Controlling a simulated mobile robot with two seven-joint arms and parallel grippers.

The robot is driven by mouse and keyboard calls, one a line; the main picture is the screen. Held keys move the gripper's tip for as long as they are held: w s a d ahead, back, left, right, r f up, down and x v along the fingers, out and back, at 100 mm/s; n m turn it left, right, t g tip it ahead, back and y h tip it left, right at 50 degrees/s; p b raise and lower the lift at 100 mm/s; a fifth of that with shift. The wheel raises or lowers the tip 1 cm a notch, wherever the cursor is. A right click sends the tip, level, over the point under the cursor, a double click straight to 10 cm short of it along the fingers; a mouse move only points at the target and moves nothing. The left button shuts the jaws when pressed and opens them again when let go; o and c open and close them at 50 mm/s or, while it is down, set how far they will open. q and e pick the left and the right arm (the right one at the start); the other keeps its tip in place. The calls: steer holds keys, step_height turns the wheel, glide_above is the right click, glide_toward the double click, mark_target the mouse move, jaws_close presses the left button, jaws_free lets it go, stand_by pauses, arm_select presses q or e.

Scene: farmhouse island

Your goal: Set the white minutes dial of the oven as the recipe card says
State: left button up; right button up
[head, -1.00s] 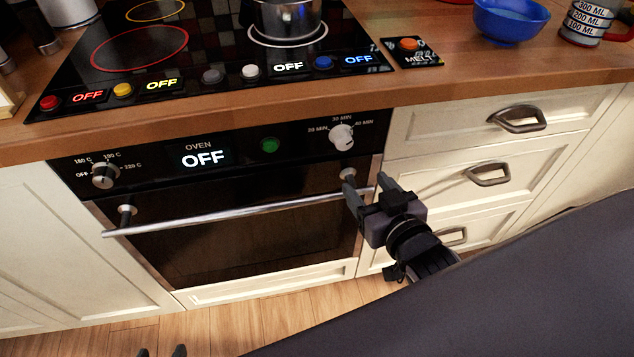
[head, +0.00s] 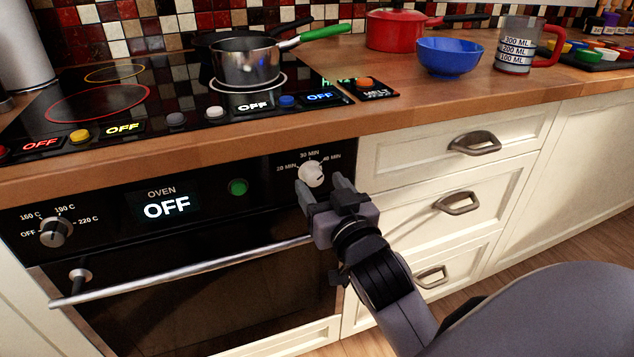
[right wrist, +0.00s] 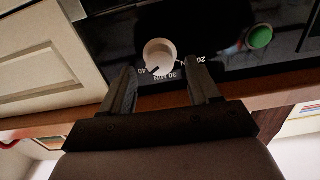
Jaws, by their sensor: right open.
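The white minutes dial (head: 312,174) is at the right end of the oven's black panel, under marks for 20, 30 and 40 MIN. In the right wrist view the dial (right wrist: 160,55) has a dark mark on its lower left, toward the 30 and 40 side; its exact setting is hard to read. My right gripper (head: 322,186) is open and empty, just in front of the dial. In the right wrist view its fingers (right wrist: 162,88) are on either side below the dial, not closed on it. The oven display (head: 166,205) reads OFF. My left gripper and the recipe card are out of view.
A green button (head: 238,187) and the temperature dial (head: 56,232) share the panel. The oven handle (head: 190,268) runs below. Drawers with metal handles (head: 474,143) are to the right. A pot (head: 245,62), a blue bowl (head: 449,57) and a measuring cup (head: 515,48) stand above.

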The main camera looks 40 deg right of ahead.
steer(key=shift+x, duration=1.2)
steer(key=c, duration=1)
